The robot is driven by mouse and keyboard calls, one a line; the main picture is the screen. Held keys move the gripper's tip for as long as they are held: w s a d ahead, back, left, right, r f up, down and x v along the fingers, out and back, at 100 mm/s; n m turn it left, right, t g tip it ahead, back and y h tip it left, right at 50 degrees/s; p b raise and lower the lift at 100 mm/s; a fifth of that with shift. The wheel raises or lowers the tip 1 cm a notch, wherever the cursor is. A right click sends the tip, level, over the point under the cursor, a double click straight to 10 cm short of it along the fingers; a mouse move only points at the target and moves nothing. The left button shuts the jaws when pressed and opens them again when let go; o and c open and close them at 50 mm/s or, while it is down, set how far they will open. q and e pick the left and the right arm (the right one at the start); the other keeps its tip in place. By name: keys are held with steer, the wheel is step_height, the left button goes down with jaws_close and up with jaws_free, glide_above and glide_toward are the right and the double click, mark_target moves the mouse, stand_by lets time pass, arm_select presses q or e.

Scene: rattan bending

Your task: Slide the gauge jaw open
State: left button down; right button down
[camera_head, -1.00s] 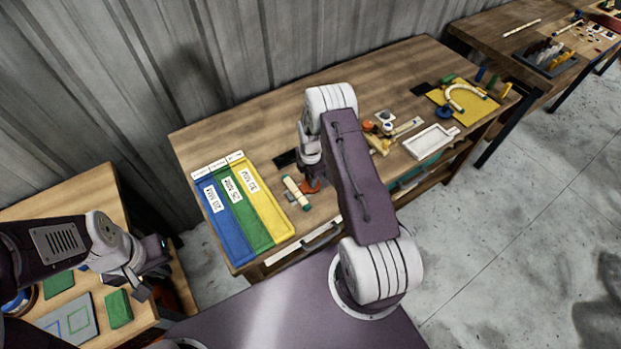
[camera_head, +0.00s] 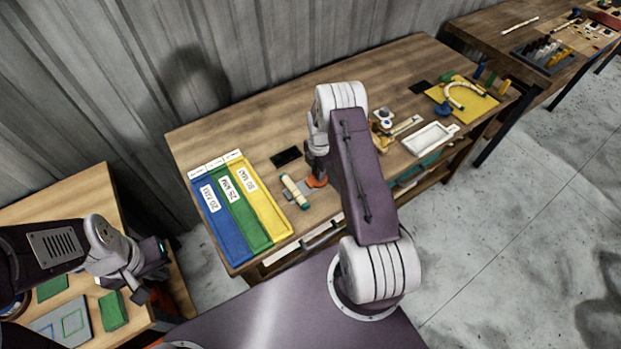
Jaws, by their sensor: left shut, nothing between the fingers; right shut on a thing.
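The gauge (camera_head: 299,188) is a small grey tool lying on the workbench. Its orange jaw (camera_head: 317,181) is at its right end, just under my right gripper (camera_head: 317,172). My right gripper points down and is shut on the orange jaw; the arm partly hides the contact. A cream rattan piece (camera_head: 294,190) with green ends lies across the gauge, left of the jaw. I cannot tell whether it touches the jaw. My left gripper (camera_head: 142,291) is shut and empty above the side table at the lower left, far from the gauge.
Blue (camera_head: 224,232), green (camera_head: 242,215) and yellow (camera_head: 263,208) labelled trays lie to the left. A black pad (camera_head: 286,156) lies behind the gauge. A white tray (camera_head: 430,139) and a yellow board (camera_head: 462,97) are on the right. The bench's back middle is clear.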

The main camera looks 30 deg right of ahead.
steer(key=shift+d+r, duration=0.1)
steer(key=shift+d, duration=0.05)
steer(key=c, duration=1.3)
jaws_free()
steer(key=shift+w+d, duration=0.1)
steer(key=shift+c, duration=0.2)
steer(key=shift+o, duration=0.5)
steer(key=shift+d, duration=0.25)
step_height(320, 180, up, 8)
steer(key=shift+r+b, duration=0.15)
steer(key=shift+b, duration=1)
steer(key=shift+r, duration=0.3)
